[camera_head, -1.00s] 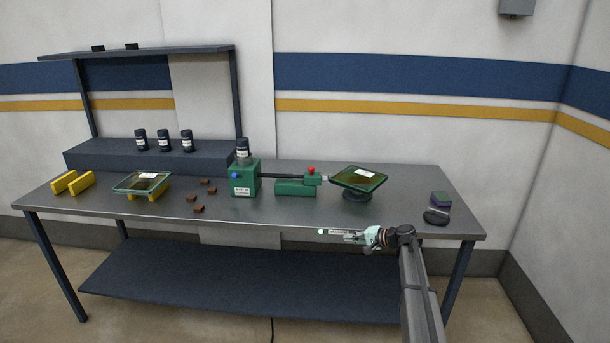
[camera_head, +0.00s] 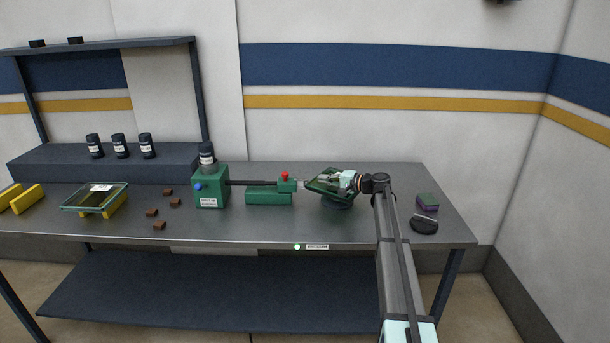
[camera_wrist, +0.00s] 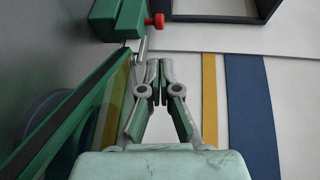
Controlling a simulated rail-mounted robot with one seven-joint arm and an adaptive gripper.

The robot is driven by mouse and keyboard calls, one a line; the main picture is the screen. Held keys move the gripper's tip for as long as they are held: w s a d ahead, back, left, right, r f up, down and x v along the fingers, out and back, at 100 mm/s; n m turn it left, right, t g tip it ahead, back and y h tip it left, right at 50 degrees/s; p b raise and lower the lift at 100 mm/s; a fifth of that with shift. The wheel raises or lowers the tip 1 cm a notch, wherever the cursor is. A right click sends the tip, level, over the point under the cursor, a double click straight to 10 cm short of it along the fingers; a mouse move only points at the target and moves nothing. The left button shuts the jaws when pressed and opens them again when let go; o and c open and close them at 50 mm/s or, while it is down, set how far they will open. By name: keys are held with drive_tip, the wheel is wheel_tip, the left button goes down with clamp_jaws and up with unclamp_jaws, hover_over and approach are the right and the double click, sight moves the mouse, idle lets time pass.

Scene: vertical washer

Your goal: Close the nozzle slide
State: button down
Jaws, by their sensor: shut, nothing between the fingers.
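The nozzle slide is a green block with a red knob (camera_head: 285,176) on a green base (camera_head: 268,196), right of the green pump box (camera_head: 210,186) and joined to it by a dark rod. In the wrist view the block (camera_wrist: 118,18) is at the top, its red knob (camera_wrist: 155,20) at its side and a thin metal nozzle (camera_wrist: 143,48) pointing toward my gripper.
The tilted panel (camera_wrist: 70,125) stands close left of my gripper in the wrist view, on a round dark stand (camera_head: 337,204). A sponge (camera_head: 427,201) and dark oval item (camera_head: 424,224) lie at the right. Brown blocks lie at left.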

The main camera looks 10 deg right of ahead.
drive_tip(key=p, duration=0.5)
approach(279, 183)
drive_tip(key=w+r, duration=0.3)
drive_tip(key=w, duration=0.1)
drive_tip(key=shift+w+a+f+p, duration=0.45)
drive_tip(key=shift+w+a, duration=0.15)
drive_tip(key=shift+a, duration=0.2)
drive_tip(key=shift+a, duration=0.1)
drive_tip(key=shift+a+f+b, duration=0.15)
drive_tip(key=shift+a+b, duration=0.15)
drive_tip(key=shift+b, duration=0.2)
drive_tip(key=a+b, duration=0.2)
drive_tip(key=w+a+b, duration=0.1)
drive_tip(key=a+b, duration=0.1)
drive_tip(key=a, duration=0.1)
drive_tip(key=shift+w+a, duration=0.15)
drive_tip(key=shift+a, duration=0.05)
drive_tip(key=shift+a, duration=0.1)
